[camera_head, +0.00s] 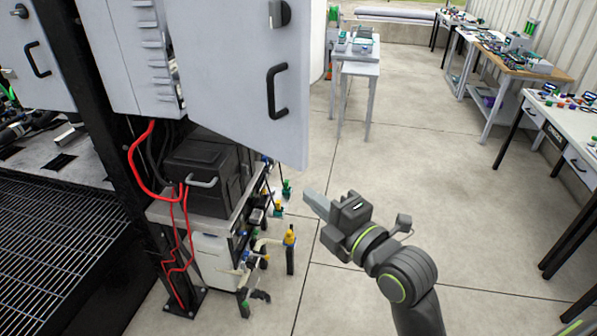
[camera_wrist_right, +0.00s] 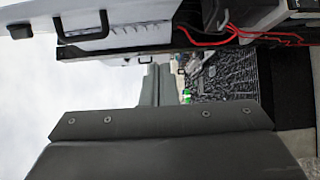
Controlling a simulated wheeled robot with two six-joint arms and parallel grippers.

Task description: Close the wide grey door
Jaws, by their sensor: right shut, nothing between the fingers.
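The wide grey door (camera_head: 235,60) stands open at the top middle of the head view, swung out from the cabinet. It has a black bar handle (camera_head: 277,91) and a dark knob (camera_head: 278,13). Its upper part is cut off by the frame. My right gripper (camera_head: 314,203) is shut and empty, below and just right of the door's lower right corner. It appears apart from the door. In the right wrist view, the gripper's fingers (camera_wrist_right: 155,86) point up the picture, and a pale panel with a black handle (camera_wrist_right: 82,27) crosses the top. My left gripper is not in view.
A black case (camera_head: 205,175) and red cables (camera_head: 150,170) sit below the cabinet. Pipes and valves (camera_head: 265,245) stand near my right gripper's left side. A metal grating (camera_head: 60,245) lies at left. Workbenches line the right. The concrete floor between is clear.

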